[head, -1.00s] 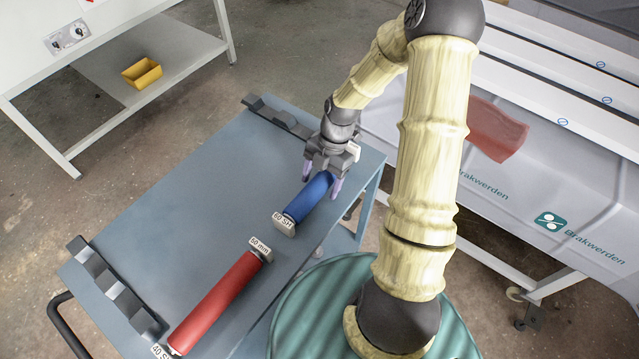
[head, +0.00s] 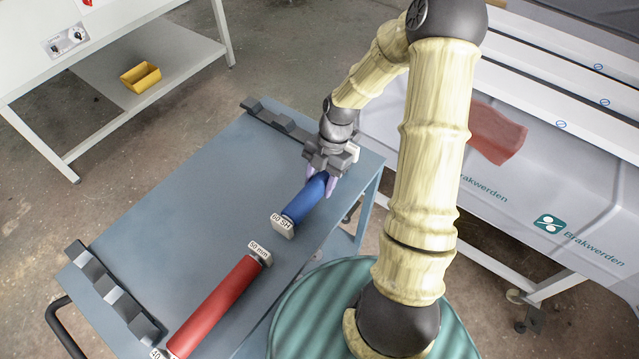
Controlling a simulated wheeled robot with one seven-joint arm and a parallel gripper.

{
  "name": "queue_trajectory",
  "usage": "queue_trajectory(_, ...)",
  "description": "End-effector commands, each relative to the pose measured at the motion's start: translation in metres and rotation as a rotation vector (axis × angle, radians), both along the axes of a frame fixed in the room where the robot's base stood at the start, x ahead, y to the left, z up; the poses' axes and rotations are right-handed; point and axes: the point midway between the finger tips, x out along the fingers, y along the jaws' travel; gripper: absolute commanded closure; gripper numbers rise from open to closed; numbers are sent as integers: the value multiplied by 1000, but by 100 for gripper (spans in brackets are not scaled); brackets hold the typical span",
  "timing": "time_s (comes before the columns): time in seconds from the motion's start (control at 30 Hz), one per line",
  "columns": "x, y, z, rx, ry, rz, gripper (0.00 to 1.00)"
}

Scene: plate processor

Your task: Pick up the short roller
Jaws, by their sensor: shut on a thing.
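The short roller is the blue one (head: 304,201), with a pale square end plate marked "60 SH" (head: 283,226). It lies on or just above the blue-grey cart top, at its right side; I cannot tell whether it touches the surface. My gripper (head: 321,187) is over the roller's far end, its purple fingertips closed on either side of it. The far end of the roller is partly hidden by the gripper. A longer red roller (head: 218,304) with a "50 mm" end plate lies nearer on the same cart.
The cart top (head: 190,205) is clear in the middle. Dark notched holders stand along its left edge (head: 113,295) and far edge (head: 275,122). A white machine (head: 590,190) stands to the right. A yellow bin (head: 141,77) sits on a shelf at the upper left.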

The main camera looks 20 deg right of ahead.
Motion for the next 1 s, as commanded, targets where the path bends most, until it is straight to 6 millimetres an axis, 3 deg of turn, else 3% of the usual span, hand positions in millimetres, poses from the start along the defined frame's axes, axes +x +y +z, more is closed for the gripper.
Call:
queue_trajectory(0.3, 1, -1, 58, -3, -6, -2, 96)
queue_trajectory(0.5, 1, -1, 85, -2, -3, -2, 96)
queue_trajectory(1.0, 0, 0, 89, -1, 0, -1, 96)
